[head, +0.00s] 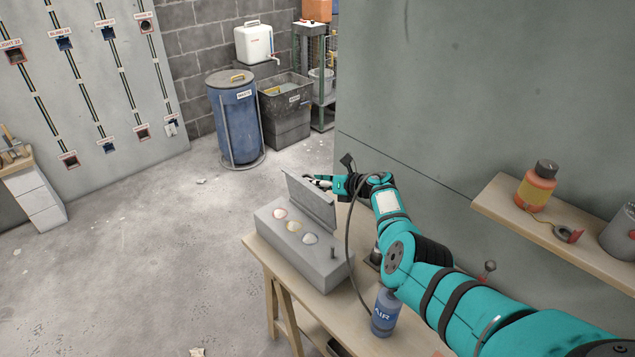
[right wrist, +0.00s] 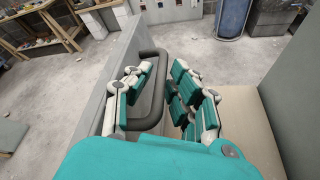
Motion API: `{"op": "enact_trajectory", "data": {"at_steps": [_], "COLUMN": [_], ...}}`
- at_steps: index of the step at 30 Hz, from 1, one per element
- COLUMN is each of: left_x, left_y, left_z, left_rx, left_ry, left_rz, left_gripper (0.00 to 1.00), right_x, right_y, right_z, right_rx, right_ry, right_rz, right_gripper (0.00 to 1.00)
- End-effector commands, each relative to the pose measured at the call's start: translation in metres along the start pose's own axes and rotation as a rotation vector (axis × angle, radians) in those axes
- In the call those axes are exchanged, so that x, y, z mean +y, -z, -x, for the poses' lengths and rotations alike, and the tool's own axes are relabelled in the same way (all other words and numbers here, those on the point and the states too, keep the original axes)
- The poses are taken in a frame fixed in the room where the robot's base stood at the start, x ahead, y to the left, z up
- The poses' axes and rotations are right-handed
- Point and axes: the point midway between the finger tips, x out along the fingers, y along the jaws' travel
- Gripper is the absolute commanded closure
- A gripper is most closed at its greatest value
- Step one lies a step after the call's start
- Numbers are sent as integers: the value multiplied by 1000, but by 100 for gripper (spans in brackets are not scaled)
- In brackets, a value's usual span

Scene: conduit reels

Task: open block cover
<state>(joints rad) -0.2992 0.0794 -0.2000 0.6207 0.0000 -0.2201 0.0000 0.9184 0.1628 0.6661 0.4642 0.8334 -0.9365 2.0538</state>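The grey block (head: 290,240) sits on a wooden bench, with three pale round spots along its top. Its cover (head: 311,203), a flat grey plate, stands raised along the block's far edge. My right gripper (head: 322,183) is at the cover's upper far side, partly hidden by it. In the right wrist view, the cover (right wrist: 122,65) runs along the left, and a dark looped handle (right wrist: 158,70) stands off it. The right gripper's fingers (right wrist: 162,90) are apart on either side of the handle, with a gap to the right finger. My left gripper is out of view.
A blue AIR bottle (head: 385,312) stands on the bench (head: 262,252) beneath my right arm. A black cable hangs beside the block. A wooden shelf (head: 560,230) on the right holds an orange bottle (head: 536,188). The floor left of the bench is mostly clear.

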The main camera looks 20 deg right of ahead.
Motion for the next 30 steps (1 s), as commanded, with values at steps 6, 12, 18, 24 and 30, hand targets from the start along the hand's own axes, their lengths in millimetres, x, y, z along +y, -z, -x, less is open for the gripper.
{"op": "enact_trajectory", "data": {"at_steps": [6, 12, 18, 24, 30], "left_x": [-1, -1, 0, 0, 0], "left_y": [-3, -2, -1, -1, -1], "left_z": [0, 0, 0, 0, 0], "left_rx": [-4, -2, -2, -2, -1], "left_ry": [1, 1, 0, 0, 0], "left_rz": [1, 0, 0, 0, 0], "left_gripper": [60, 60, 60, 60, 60], "right_x": [0, -2, -1, -1, -1], "right_y": [-1, 0, 0, 0, 0], "right_z": [2, 16, 44, 79, 108], "right_rx": [-2, -3, -4, -2, -1], "right_ry": [0, 2, 3, 2, 2], "right_rz": [1, 2, 2, 2, 0], "right_gripper": [80, 80, 80, 80, 80]}}
